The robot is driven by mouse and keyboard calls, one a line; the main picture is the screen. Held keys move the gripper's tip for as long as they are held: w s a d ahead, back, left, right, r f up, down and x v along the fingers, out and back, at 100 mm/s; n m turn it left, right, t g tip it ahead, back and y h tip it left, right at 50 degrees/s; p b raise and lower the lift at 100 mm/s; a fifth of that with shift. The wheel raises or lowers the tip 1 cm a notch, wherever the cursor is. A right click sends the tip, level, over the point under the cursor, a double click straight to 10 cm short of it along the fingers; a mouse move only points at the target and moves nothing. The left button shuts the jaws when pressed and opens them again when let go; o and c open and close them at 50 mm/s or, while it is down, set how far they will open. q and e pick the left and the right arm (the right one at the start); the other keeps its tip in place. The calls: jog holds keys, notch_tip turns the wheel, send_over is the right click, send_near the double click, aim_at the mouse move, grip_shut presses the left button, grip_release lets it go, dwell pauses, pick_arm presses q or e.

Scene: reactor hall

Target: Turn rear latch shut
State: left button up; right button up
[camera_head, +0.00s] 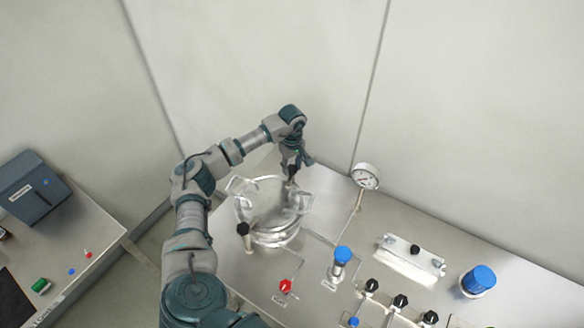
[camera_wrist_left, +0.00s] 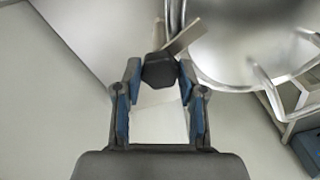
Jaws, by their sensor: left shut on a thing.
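A round shiny metal vessel with a lid (camera_head: 266,208) stands on the steel bench. My left gripper (camera_head: 293,166) reaches down at its rear rim. In the left wrist view my left gripper (camera_wrist_left: 158,78) is shut on the black knob of the rear latch (camera_wrist_left: 158,70), which sits between the fingertips. A flat metal piece of the latch shows just beyond the knob, beside the vessel rim (camera_wrist_left: 222,82). In the head view the gripper mostly hides this latch. Another black-knobbed latch (camera_head: 243,230) stands at the vessel's front left. My right gripper is not in view.
A pressure gauge (camera_head: 366,177) stands right of the vessel. A blue-capped valve (camera_head: 342,255), a red knob (camera_head: 285,286), several black knobs and a large blue knob (camera_head: 478,280) are on the bench. A side table (camera_head: 95,222) with a dark box is at left.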

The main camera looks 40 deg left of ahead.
aim_at(292, 167)
pick_arm(q)
jog(key=shift+w+r+m, duration=0.1)
jog(key=shift+r+m, duration=0.05)
jog(key=shift+m, duration=1.55)
jog(key=shift+a+b, duration=0.1)
jog(key=shift+b, duration=0.2)
jog(key=o, duration=1.1)
jog(key=shift+o, duration=0.2)
jog(key=shift+m, duration=0.3)
notch_tip(292, 167, up, 12)
jog(key=shift+f, duration=0.2)
jog(key=shift+w+a, duration=0.1)
